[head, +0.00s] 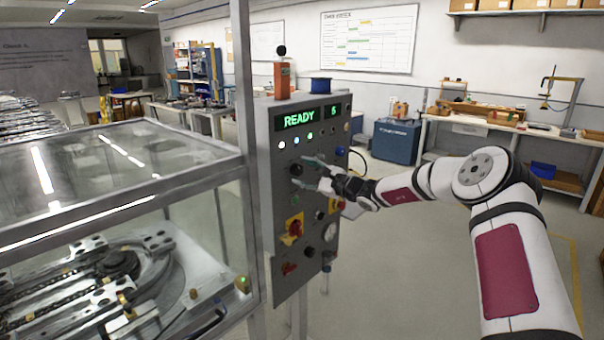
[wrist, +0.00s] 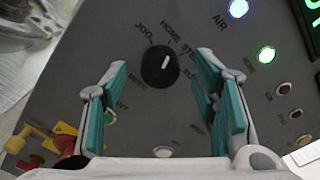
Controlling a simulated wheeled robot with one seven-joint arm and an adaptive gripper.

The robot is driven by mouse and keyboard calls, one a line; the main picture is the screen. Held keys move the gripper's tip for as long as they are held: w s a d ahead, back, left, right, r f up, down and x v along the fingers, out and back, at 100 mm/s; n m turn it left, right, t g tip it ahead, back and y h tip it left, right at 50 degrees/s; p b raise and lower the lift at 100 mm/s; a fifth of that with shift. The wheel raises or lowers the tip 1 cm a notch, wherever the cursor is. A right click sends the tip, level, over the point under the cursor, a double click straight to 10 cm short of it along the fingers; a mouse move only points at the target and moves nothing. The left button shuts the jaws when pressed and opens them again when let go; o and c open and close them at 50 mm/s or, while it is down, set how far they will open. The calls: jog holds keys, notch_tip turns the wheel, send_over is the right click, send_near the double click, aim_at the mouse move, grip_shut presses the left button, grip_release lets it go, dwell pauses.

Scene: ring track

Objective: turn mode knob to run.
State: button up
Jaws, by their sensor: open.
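The mode knob (wrist: 160,66) is a round black knob with a white pointer mark, on the grey control panel (head: 283,215). Labels JOG, HOME and STEP show around it in the wrist view; a further label at the right is partly hidden by a finger. The pointer tilts up and slightly right, roughly toward HOME or between HOME and STEP. In the head view the knob (head: 296,171) is just left of my gripper (head: 304,171). My gripper is open, its teal-padded fingers on either side of the knob, apart from it in the wrist view.
The panel display (head: 300,118) reads READY. Lit indicators (wrist: 266,55), small buttons and a red-yellow switch (head: 292,228) surround the knob. A glass-walled enclosure (head: 110,185) over the track stands left of the panel.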

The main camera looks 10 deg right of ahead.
jog(key=shift+w+a, duration=0.4)
jog(key=shift+w, duration=0.1)
jog(key=c, duration=1.2)
jog(key=shift+o, duration=0.2)
